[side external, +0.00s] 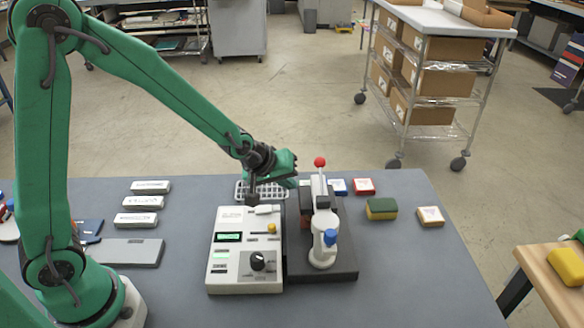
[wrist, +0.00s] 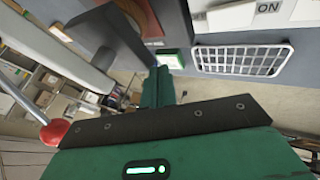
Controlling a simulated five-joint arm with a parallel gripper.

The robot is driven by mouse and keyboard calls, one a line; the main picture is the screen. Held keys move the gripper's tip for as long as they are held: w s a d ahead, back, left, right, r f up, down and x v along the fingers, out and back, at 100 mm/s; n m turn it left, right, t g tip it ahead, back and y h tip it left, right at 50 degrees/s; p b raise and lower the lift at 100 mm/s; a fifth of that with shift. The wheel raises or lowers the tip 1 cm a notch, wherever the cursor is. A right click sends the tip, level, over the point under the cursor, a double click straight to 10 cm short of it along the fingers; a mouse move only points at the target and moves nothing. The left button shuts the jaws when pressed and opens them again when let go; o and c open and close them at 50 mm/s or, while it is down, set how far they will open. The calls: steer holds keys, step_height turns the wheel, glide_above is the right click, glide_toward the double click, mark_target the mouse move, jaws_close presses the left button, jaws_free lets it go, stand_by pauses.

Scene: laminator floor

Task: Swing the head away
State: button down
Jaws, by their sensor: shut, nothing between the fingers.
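A press-like machine stands on a black base (side external: 340,262), with a white column and a blue knob (side external: 330,237). Its dark head (side external: 318,190) lies over the base, with a lever topped by a red ball (side external: 320,161). In the wrist view the red ball (wrist: 54,132) is at the left and the dark grey head (wrist: 105,28) at upper left. My gripper (side external: 291,181) hangs behind and left of the head, in the air. Its shut, empty fingers also show in the wrist view (wrist: 158,80), apart from the red ball. Contact with the head cannot be told.
A white control box (side external: 230,262) with a dial stands left of the machine. A white wire basket (wrist: 243,60) lies behind the box. A green-and-yellow sponge (side external: 381,209) and small boxes sit to the right. Labelled grey bars (side external: 140,203) lie to the left. The front right tabletop is clear.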

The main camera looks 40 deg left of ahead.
steer(key=shift+w, duration=0.15)
steer(key=shift+w+d+m, duration=0.4)
steer(key=shift+w+m, duration=0.1)
steer(key=shift+w, duration=0.2)
steer(key=shift+h, duration=0.3)
steer(key=w+d, duration=0.4)
steer(key=w, duration=0.1)
steer(key=shift+w+d, duration=0.2)
steer(key=shift+m, duration=0.9)
steer(key=w+d, duration=0.1)
steer(key=d, duration=0.1)
steer(key=w+d, duration=0.1)
steer(key=d, duration=0.1)
steer(key=shift+w, duration=0.2)
steer(key=shift+w+d+h, duration=0.15)
steer(key=shift+w+d, duration=0.05)
steer(key=shift+d, duration=0.4)
steer(key=shift+w+d+h, duration=0.15)
steer(key=shift+d, duration=0.4)
